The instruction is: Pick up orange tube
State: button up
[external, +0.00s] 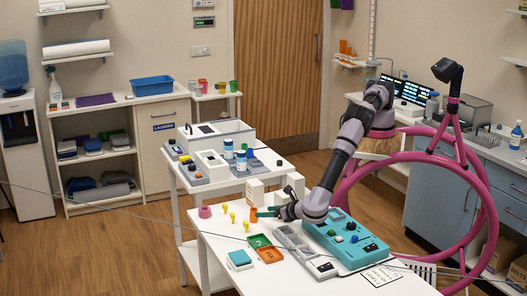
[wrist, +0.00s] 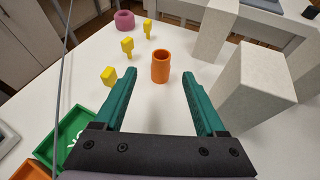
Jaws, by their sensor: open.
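The orange tube (wrist: 161,68) stands upright on the white table (wrist: 195,70), with its open end up. In the external view the orange tube (external: 254,214) shows small beside my gripper's fingertips. My gripper (wrist: 158,82) has two green fingers, spread wide apart with nothing held between them. The tube is just ahead of the fingertips and roughly centred in the gap, apart from both. In the external view my gripper (external: 268,212) is low over the table, reaching in from the right.
Yellow pieces (wrist: 127,47) and a pink ring (wrist: 125,20) stand to the left. A green tray (wrist: 70,142) and an orange tray (external: 267,255) lie at the near left. A pale block (wrist: 250,85) stands close right of the right finger, with another (wrist: 214,30) behind.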

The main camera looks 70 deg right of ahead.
aim_at(249, 219)
jog(key=x, duration=0.5)
jog(key=shift+f, duration=0.15)
jog(key=shift+x, duration=2.75)
grip_shut()
